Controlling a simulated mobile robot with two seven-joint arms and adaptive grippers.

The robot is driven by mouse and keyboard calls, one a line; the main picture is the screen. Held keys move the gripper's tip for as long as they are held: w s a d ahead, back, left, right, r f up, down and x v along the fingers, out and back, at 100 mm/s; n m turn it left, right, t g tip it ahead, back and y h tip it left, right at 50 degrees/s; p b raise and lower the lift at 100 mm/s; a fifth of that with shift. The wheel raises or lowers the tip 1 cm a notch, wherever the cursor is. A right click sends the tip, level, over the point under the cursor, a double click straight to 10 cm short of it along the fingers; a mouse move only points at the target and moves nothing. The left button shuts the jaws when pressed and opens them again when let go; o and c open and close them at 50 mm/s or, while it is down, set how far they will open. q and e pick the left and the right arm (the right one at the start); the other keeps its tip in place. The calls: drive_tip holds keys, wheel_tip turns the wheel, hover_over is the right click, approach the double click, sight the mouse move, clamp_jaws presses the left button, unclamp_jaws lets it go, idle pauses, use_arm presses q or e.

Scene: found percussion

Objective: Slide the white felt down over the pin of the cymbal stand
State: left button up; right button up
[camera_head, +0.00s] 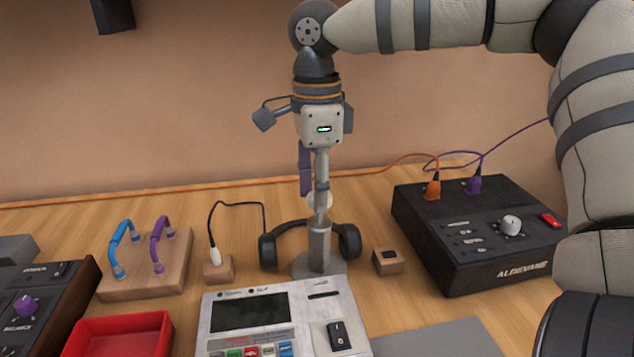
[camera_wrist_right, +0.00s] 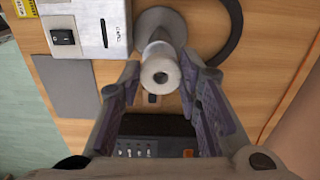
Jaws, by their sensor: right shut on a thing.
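The white felt (camera_head: 326,201) is a small pale ring. My right gripper (camera_head: 318,196) points straight down above the cymbal stand (camera_head: 319,245) and is shut on the felt. In the right wrist view the felt (camera_wrist_right: 160,62) shows its round end, with a dark hole at the centre, between the fingertips. The grey stand has a round base and an upright post. The felt is in line with the top of the post, but I cannot tell whether the pin is inside its hole. My left gripper is not in view.
Black headphones (camera_head: 268,250) lie around the back of the stand. A white console (camera_head: 282,308) is in front, a small wooden block (camera_head: 387,261) to the right, then a black amplifier box (camera_head: 470,229). A wooden board with blue and purple handles (camera_head: 146,280) is left.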

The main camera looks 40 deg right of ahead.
sight(317, 222)
drive_tip(key=shift+f, duration=1.7)
drive_tip(key=o, duration=0.8)
drive_tip(key=shift+c, duration=0.2)
wheel_tip(317, 222, up, 12)
